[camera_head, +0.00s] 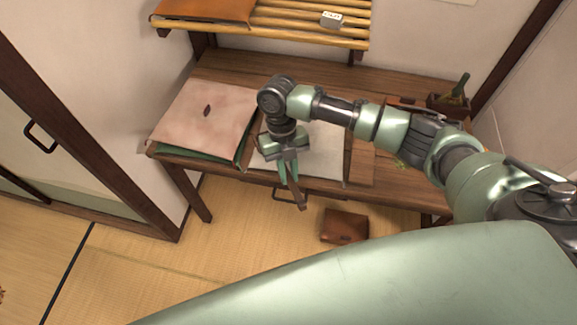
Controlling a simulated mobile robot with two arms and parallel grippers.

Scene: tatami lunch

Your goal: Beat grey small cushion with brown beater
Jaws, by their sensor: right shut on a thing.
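My right gripper (293,185) points down at the front edge of the desk, in front of a pale grey flat pad (327,155). It is shut on a thin brown piece (302,203), of which only a short end shows. This may be the brown beater; its shape is mostly hidden. I cannot tell whether the pale grey pad is the grey small cushion; my arm covers part of it. No other grey cushion stands out. My left gripper is not in view.
The wooden desk (225,67) carries a pinkish flat folder (205,108) at left and a small planter (452,103) at right. A slatted shelf (300,35) is above. A brown leather item (344,227) lies on the tatami (215,245). Open floor is at left.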

